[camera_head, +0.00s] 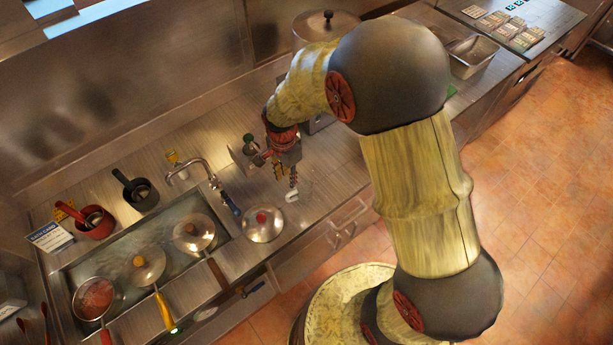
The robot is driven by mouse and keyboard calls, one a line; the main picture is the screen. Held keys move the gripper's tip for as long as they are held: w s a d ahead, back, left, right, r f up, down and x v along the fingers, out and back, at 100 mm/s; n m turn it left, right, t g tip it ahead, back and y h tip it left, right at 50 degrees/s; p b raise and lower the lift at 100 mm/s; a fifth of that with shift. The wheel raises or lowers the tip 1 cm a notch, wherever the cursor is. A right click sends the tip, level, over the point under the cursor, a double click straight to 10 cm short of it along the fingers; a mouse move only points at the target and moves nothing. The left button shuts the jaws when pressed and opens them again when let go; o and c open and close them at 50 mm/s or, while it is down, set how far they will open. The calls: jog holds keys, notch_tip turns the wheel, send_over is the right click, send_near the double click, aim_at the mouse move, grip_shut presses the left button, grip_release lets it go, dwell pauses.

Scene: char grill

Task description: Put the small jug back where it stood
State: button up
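My gripper (282,168) is over the steel counter (325,180), to the right of the sink, pointing down. My arm hides part of this area, and the fingers are too small and dark to tell whether they are open or shut. A small metal vessel (240,156), perhaps the small jug, shows just left of my gripper, with a dark green round thing (249,141) at it. I cannot tell whether my gripper touches it. A small pale hooked piece (292,196) shows just below the fingers.
A round lid with a red knob (262,223) lies between my gripper and the sink (150,240). A faucet (200,170) rises behind the sink. A red pot (96,224) and a dark pot (141,195) stand at left. A large lidded pot (318,27) stands behind my arm.

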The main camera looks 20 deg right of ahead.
jog(key=s+d+r+n+t, duration=0.2)
jog(key=s+r+n, duration=0.2)
jog(key=r, duration=0.7)
jog(key=s+d+r+n+t, duration=0.1)
jog(key=s+d+r+n, duration=0.2)
jog(key=r, duration=0.7)
jog(key=s+r+n+t, duration=0.1)
jog(key=s+r+n, duration=0.2)
jog(key=s, duration=0.3)
jog(key=s+d+r+n+t, duration=0.1)
jog(key=s+r+n, duration=0.2)
jog(key=s, duration=0.4)
jog(key=shift+r, duration=0.8)
jog(key=shift+d, duration=0.1)
notch_tip(320, 180, down, 19)
jog(key=b, duration=1.9)
jog(key=shift+f, duration=0.2)
